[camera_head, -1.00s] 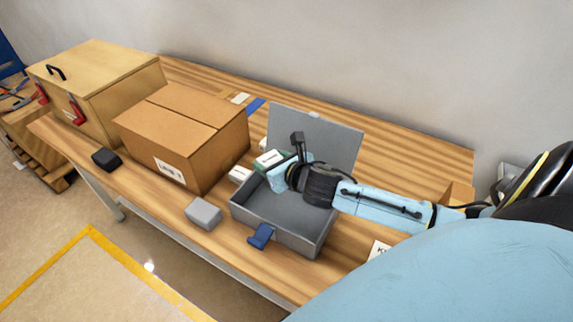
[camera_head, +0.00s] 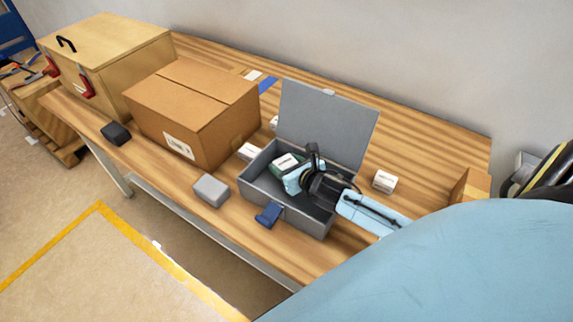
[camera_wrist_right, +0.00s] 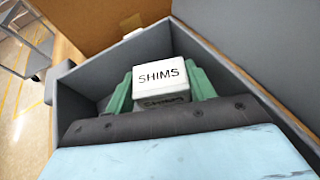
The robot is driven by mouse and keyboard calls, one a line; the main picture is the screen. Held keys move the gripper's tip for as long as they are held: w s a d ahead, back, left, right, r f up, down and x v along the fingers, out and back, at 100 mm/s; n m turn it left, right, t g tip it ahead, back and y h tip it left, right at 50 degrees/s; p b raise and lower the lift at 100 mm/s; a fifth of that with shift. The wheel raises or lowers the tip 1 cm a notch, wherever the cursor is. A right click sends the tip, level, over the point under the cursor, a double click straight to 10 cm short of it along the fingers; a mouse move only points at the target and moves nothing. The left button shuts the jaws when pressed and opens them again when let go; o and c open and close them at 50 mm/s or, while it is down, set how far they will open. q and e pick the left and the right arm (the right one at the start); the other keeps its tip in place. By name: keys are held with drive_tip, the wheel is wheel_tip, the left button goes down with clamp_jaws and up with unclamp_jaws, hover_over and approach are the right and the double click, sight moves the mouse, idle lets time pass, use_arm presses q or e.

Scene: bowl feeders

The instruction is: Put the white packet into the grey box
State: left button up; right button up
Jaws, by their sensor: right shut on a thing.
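The grey box (camera_head: 248,190) stands open on the table with its lid (camera_head: 325,125) raised at the back. My right gripper (camera_head: 287,163) reaches down into the box from the right. In the right wrist view its green fingers are shut on a white packet (camera_wrist_right: 160,75) marked "SHIMS", one finger on each side. The packet is inside the box walls, near the left end in the head view. I cannot tell if it touches the floor of the box. In the head view the packet is mostly hidden by the gripper. My left gripper is not in view.
A cardboard box (camera_head: 195,110) and a wooden case (camera_head: 105,60) stand to the left. A small grey block (camera_head: 211,190) and a black block (camera_head: 116,133) lie near the front edge. Other white packets lie left (camera_head: 250,151) and right (camera_head: 384,181) of the grey box.

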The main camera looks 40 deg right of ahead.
drive_tip(key=shift+f+b, duration=0.35)
drive_tip(key=shift+f, duration=0.15)
drive_tip(key=o, duration=0.8)
drive_tip(key=shift+r, duration=0.25)
drive_tip(key=shift+r+p, duration=0.45)
drive_tip(key=shift+p, duration=0.05)
drive_tip(key=p+v, duration=0.1)
drive_tip(key=v, duration=1.1)
